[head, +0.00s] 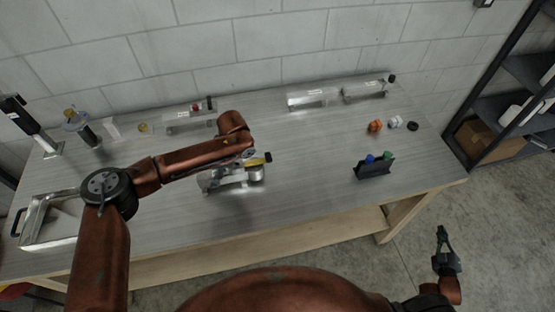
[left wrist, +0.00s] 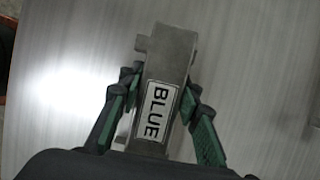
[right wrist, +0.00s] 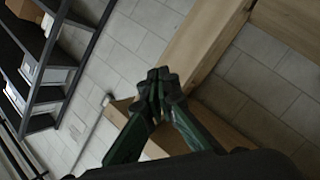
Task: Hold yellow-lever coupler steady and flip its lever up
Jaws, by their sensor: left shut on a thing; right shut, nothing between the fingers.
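The coupler with a yellow lever (head: 256,161) is part of an aluminium trailer piece (head: 226,181) near the middle front of the bench. My left gripper (left wrist: 161,82) is shut on a grey metal bar (left wrist: 172,50) labelled BLUE, with a finger on each side of it. In the head view my left wrist hangs over this trailer piece and hides part of it. I cannot tell the lever's exact angle, and it does not show in the left wrist view. My right gripper (head: 443,240) is shut and empty, off the bench at the lower right; it also shows in the right wrist view (right wrist: 158,78).
Other trailer pieces (head: 308,98) stand along the back of the bench (head: 300,190). A black holder (head: 374,169) with blue and green tops stands at the right, near small orange and white items (head: 375,126). A metal tray (head: 50,228) is at the left, a dark shelf (head: 505,110) at the right.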

